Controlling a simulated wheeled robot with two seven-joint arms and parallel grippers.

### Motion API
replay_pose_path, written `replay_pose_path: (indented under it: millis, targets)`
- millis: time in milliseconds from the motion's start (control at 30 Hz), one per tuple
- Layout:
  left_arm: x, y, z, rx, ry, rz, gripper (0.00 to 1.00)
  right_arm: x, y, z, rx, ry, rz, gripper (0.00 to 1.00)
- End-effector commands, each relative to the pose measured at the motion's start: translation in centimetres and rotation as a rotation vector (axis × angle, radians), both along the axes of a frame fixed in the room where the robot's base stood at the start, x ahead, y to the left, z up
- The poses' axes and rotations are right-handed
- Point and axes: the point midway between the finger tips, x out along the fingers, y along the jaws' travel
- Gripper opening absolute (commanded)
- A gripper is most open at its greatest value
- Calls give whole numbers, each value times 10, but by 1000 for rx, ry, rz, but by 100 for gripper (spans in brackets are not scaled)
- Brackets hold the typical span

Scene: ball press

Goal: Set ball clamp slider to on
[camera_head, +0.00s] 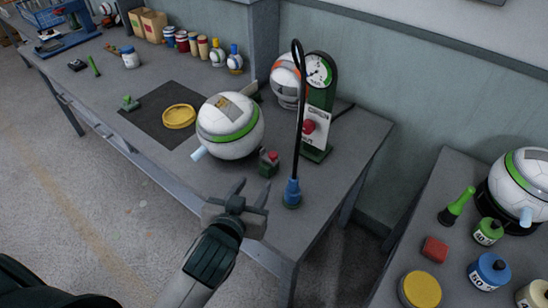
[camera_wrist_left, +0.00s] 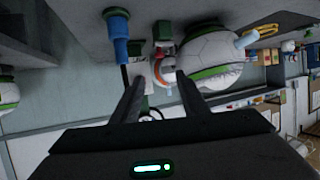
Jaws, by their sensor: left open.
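A small dark green block with a red top (camera_head: 269,163) sits on the workbench beside a white ball with a green band (camera_head: 231,127). It looks like the clamp slider, but its setting cannot be told. In the left wrist view, the block (camera_wrist_left: 164,32) shows near the top, left of the ball (camera_wrist_left: 213,70). My right gripper is not in view.
A black hose rises from a blue fitting (camera_head: 292,193) right of the block. A green gauge stand (camera_head: 319,95) with a red button is behind. A yellow dish (camera_head: 179,116) lies on a dark mat. A second table with pots (camera_head: 489,270) stands at right.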

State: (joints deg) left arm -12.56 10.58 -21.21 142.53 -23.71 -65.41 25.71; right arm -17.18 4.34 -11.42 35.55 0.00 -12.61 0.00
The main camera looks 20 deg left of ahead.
Motion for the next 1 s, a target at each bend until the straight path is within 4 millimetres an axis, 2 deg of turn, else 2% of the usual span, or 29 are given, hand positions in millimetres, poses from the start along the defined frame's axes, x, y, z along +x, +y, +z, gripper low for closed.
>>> replay_pose_path:
  millis: [267, 467, 667, 1000]
  targets:
    - [3, 0, -1, 0, 1, -1, 40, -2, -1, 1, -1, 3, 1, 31]
    - [15, 0, -6, 3, 1, -2, 40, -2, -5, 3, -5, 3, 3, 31]
    - [41, 1, -15, 3, 1, -2, 40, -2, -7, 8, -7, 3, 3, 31]
    - [97, 4, -38, 3, 2, -1, 40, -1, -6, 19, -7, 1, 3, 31]
